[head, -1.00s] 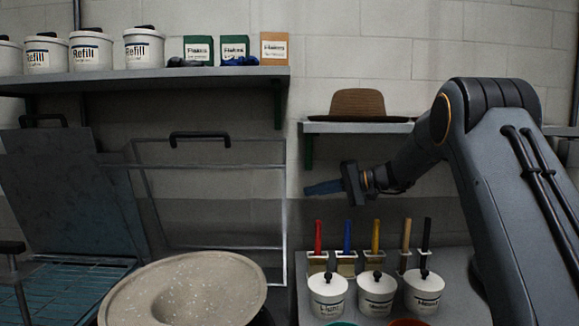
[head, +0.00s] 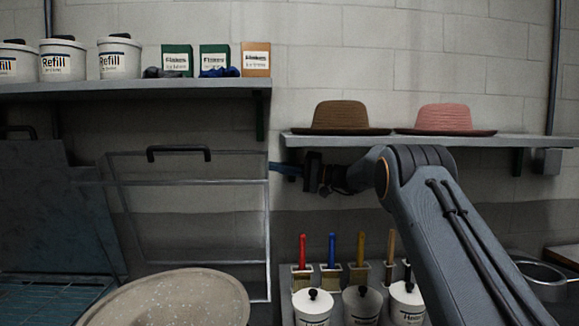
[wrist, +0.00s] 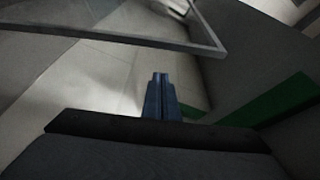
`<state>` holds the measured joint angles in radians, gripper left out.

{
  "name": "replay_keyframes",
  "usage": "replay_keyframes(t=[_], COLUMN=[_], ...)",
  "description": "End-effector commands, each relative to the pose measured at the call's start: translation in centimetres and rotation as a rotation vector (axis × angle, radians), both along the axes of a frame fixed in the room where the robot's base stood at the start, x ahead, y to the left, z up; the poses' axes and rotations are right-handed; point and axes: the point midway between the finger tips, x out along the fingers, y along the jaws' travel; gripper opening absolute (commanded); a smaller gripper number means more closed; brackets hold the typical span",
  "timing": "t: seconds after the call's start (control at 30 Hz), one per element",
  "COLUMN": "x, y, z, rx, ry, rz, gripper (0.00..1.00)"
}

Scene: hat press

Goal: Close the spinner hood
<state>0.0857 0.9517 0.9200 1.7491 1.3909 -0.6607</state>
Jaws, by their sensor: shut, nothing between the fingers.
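The spinner hood (head: 267,235) is a clear box with a thin pale frame, standing raised and open behind the spinner. Its black handle (head: 180,152) is on the top edge. The speckled spinner bowl (head: 175,297) lies below and in front, uncovered. My gripper (head: 275,168) is shut and empty, with blue fingers pointing left at the hood's upper right corner. I cannot tell whether they touch it. In the wrist view the shut fingers (wrist: 160,92) point up, and a frame bar, likely the hood's (wrist: 110,37), crosses above them.
A shelf (head: 150,87) with tubs and boxes hangs above the hood. Another shelf (head: 430,141) with two hats is just above my gripper. Brushes and lidded pots (head: 312,305) stand below my arm. A dark tilted panel (head: 35,215) is at left.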

Motion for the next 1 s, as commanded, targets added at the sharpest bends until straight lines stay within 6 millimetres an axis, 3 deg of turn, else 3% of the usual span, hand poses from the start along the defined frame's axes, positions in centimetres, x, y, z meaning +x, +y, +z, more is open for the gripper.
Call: replay_keyframes(t=[0.03,0.5,1.0], x=[0.1,-3.2,-3.6], y=[0.8,0.4,0.5], z=[0.2,-1.0,-1.3], rx=[0.000,0.000,-0.001], ry=[0.000,0.002,-0.001], rz=[0.001,-0.003,-0.001], gripper=[0.00,0.00,0.00])
